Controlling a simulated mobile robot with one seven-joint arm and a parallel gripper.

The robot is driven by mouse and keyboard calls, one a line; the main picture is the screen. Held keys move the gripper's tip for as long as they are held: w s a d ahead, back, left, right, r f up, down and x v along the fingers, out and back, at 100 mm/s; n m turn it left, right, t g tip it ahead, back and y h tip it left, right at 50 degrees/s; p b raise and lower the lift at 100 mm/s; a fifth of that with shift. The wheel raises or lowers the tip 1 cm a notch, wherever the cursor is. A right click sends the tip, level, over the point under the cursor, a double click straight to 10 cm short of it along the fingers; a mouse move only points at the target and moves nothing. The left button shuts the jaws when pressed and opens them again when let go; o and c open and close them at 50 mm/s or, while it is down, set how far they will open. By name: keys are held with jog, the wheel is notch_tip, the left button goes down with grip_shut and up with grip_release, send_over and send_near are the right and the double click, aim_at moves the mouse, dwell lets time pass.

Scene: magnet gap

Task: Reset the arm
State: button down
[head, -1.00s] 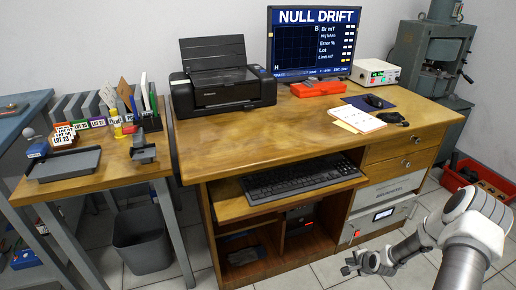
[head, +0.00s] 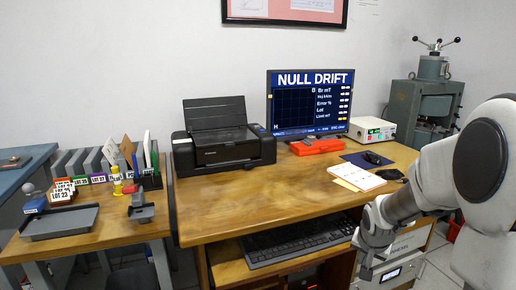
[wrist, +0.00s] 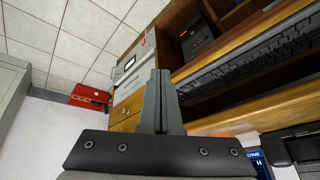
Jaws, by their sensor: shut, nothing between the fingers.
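My gripper (head: 364,269) is in front of the right part of the wooden desk (head: 218,217), pointing down, with nothing held. My white and grey arm comes in from the right edge of the head view and covers the desk's right end. In the wrist view the two grey fingers of my gripper (wrist: 160,74) lie together, shut and empty. Behind them the wrist view shows the desk front, turned on its side, with the drawers (wrist: 125,112) and the keyboard (wrist: 245,62). The gap between fingers and desk is hard to judge.
The desk bears a printer (head: 222,146), a monitor (head: 311,102), a red case (head: 317,146), papers (head: 356,177) and a mouse (head: 372,157). A side table (head: 75,242) with trays stands left. A press (head: 425,100) stands at the back right. A red crate (wrist: 90,97) is on the floor.

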jog(key=s+a+r+n, duration=0.3)
jog(key=s+a+r, duration=0.3)
jog(key=s+r, duration=0.45)
jog(key=s+a+r+n+y, duration=0.1)
jog(key=s+a+r+n, duration=0.15)
jog(key=s, duration=0.45)
jog(key=s+a+r+n+y, duration=0.1)
jog(key=s+a+r, duration=0.1)
jog(key=s+a, duration=0.35)
notch_tip(320, 180, up, 28)
jog(key=s+d+p, duration=0.1)
jog(key=p, duration=2.7)
jog(key=shift+s+d, duration=0.15)
jog(key=shift+s, duration=0.05)
jog(key=shift+w+d, duration=0.1)
